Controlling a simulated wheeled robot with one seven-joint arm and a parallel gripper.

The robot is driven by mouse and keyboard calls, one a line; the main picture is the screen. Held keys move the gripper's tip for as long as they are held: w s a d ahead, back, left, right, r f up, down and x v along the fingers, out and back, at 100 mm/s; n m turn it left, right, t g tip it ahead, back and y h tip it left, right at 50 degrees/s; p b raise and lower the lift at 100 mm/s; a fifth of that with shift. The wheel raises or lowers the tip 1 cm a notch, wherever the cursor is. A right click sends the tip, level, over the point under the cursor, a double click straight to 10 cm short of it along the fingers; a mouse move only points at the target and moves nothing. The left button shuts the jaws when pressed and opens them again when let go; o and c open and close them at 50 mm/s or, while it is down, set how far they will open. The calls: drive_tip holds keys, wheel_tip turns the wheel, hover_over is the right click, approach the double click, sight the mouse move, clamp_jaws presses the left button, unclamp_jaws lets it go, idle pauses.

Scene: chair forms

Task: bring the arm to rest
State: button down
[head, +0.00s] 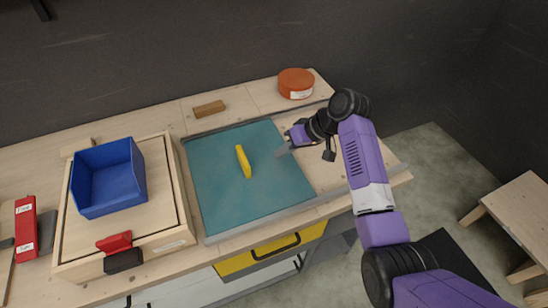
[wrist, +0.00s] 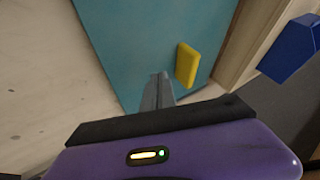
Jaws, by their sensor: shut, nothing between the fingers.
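My gripper (head: 284,151) is shut and empty, held above the right edge of the teal mat (head: 217,186) in the head view. Its closed fingers also show in the wrist view (wrist: 158,92). My purple arm reaches in from the lower right of the head view. A yellow block (head: 243,161) is on the mat, left of my gripper and apart from it. It also shows in the wrist view (wrist: 187,64).
A blue open bin (head: 110,178) sits on a wooden box (head: 165,215) at the left. A red-brown round tin (head: 295,83) and a brown wooden block (head: 209,109) stand at the back. A yellow drawer (head: 268,251) is below the mat. A wooden stool (head: 515,215) stands at the right.

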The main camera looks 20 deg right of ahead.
drive_tip(key=shift+v, duration=1.35)
